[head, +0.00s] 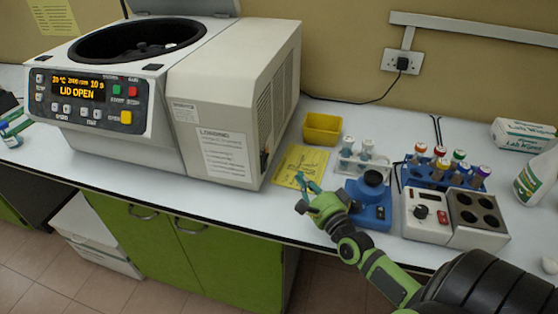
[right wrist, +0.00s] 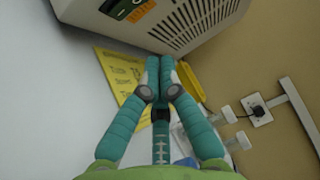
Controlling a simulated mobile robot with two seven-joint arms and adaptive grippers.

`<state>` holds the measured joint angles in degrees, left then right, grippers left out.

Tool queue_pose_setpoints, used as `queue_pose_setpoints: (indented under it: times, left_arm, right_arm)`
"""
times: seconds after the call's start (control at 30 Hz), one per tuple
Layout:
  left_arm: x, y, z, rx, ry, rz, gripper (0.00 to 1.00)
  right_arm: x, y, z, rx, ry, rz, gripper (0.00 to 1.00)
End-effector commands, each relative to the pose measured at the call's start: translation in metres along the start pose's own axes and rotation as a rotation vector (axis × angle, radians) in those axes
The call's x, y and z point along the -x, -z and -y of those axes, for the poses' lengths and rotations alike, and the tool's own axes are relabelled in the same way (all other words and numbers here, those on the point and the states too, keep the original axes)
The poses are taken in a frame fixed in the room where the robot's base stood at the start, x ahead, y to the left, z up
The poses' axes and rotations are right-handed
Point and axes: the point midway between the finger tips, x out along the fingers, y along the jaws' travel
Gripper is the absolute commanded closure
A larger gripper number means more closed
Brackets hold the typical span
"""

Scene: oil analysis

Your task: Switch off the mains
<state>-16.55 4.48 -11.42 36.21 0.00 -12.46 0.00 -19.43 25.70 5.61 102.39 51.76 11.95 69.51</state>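The centrifuge (head: 225,110) stands on the bench at the left with its lid raised, and its lit panel (head: 90,92) reads "LID OPEN". On the lower right side of its housing is a small fitting (head: 265,158), too small to read in the head view. The right wrist view shows a dark green switch-like part (right wrist: 120,8) with an orange label beside it on the housing. My right gripper (head: 301,181) is in front of the centrifuge's right side, above a yellow sheet. In the right wrist view its teal fingers (right wrist: 159,65) meet, with nothing between them. My left gripper is not in view.
A yellow sheet (head: 302,163), yellow bin (head: 322,128), clear rack (head: 362,160), blue mixer (head: 368,205), tube rack (head: 442,180) and heating block (head: 470,222) stand right of the centrifuge. A wall socket (head: 396,62) holds a plug with a cable.

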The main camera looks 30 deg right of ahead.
Motion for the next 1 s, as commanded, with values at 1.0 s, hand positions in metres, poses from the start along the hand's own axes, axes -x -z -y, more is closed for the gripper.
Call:
queue_pose_setpoints:
  times: [1.0]
  left_arm:
    - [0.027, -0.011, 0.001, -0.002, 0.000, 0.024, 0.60]
  right_arm:
    - [-0.083, -0.030, 0.001, -0.001, 0.001, 0.000, 1.00]
